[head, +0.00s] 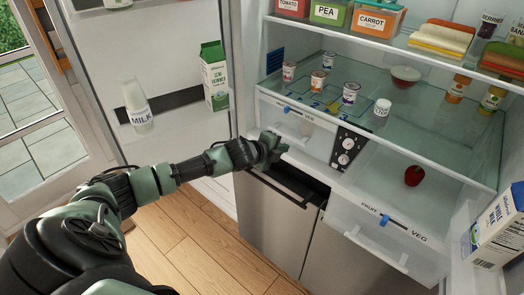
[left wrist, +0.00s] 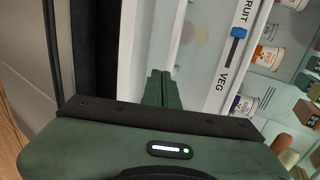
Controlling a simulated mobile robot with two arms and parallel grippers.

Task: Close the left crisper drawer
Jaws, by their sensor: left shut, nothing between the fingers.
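The left crisper drawer (head: 296,122) has a pale front with a blue slider, left of the black dial panel. Its front looks about level with that panel; I cannot tell if it is fully in. In the left wrist view the drawer front (left wrist: 212,85) shows its blue slider and FRUIT and VEG lettering. My left gripper (head: 272,142) is shut and empty at the lower left of this drawer front. Its closed fingers (left wrist: 160,88) point at the pale front; whether they touch is unclear. My right gripper is not in view.
The right crisper drawer (head: 378,228) stands pulled out, with a red item (head: 414,176) in or behind it. The open fridge door (head: 150,60) holds a milk bottle (head: 135,105) and a green carton (head: 215,76). Several small cups stand on the glass shelf (head: 345,115) above.

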